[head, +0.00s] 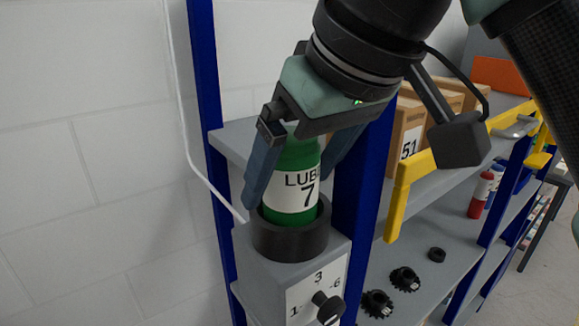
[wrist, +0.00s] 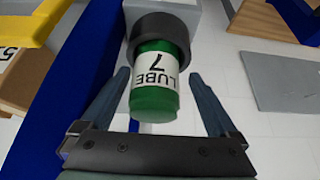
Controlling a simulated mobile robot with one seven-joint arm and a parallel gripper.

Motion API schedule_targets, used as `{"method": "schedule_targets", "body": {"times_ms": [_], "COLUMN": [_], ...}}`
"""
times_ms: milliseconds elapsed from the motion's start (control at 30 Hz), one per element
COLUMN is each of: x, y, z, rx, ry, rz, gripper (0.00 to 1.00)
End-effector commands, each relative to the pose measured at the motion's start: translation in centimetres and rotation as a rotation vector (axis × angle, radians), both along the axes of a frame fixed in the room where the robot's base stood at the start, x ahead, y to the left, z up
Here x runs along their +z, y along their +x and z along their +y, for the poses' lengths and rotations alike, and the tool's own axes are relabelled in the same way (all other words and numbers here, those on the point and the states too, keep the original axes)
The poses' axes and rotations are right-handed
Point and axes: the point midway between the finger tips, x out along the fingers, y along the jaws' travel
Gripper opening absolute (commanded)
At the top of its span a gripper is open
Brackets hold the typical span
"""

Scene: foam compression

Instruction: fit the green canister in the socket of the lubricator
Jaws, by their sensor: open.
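The green canister (head: 292,185), with a white label reading LUBE 7, stands in the black ring socket (head: 290,238) on top of the grey lubricator (head: 270,285). Its lower end is hidden inside the ring. In the wrist view the canister (wrist: 156,85) points from the socket (wrist: 160,32) toward my gripper. My gripper (head: 290,185) is above it with its fingers apart on either side. In the wrist view, gaps show between both fingers and the canister, so my gripper (wrist: 158,85) does not touch its sides there.
The lubricator's front has a numbered dial with a black knob (head: 329,307). Blue shelf posts (head: 365,180) stand close on the right. Wooden boxes (head: 412,130), a yellow rail (head: 400,195), black gears (head: 405,279) and a red bottle (head: 481,194) are farther right. A white wall is at left.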

Motion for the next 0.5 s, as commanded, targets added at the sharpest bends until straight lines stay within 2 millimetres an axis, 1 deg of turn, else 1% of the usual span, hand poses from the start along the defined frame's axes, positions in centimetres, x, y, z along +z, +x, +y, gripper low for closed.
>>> {"method": "schedule_targets", "body": {"times_ms": [33, 300, 400, 500], "x": [1.5, 6.5, 8.0, 8.9], "y": [-0.3, -2.8, -3.5, -3.9], "z": [-0.5, -2.5, -2.9, -3.3], "rx": [-0.005, -0.014, -0.012, -0.011], "ry": [0.001, 0.0, 0.0, 0.001], "rz": [-0.003, -0.01, -0.01, -0.01], "gripper": [1.0, 1.0, 1.0, 1.0]}}
